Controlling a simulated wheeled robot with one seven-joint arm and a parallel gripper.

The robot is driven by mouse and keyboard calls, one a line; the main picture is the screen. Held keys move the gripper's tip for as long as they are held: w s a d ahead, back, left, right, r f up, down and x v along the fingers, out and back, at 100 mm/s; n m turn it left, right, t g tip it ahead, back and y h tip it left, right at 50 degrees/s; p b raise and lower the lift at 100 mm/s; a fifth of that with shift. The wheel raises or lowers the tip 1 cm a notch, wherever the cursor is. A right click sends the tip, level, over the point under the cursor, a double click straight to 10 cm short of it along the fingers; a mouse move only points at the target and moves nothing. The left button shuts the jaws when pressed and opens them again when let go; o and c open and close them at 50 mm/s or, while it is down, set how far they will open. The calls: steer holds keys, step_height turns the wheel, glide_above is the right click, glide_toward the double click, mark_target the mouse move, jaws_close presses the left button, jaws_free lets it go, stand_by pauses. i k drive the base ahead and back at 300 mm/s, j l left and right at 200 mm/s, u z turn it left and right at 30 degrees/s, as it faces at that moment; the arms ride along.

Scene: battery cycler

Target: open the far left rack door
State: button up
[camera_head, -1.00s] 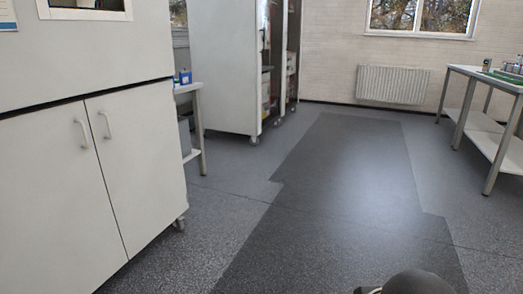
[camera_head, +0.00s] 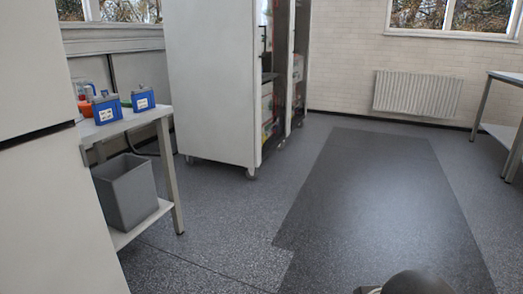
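A tall white rack (camera_head: 208,85) on casters stands at the centre left, with its flat side panel toward me. Its front faces right, with a dark-framed, see-through opening or door (camera_head: 285,70) seen at a steep angle. Behind the frame are shelves with boxes. I cannot tell which rack door is which, or whether one is open. My gripper is not in view. A dark rounded part of mine shows at the bottom edge.
A white cabinet (camera_head: 35,200) fills the near left. Beyond it is a bench (camera_head: 155,115) with blue boxes (camera_head: 143,99) and a grey bin (camera_head: 126,190) on its lower shelf. Another table (camera_head: 505,135) stands right. The floor (camera_head: 370,200) between is clear.

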mark_target(259, 158)
steer(key=i, duration=2.5)
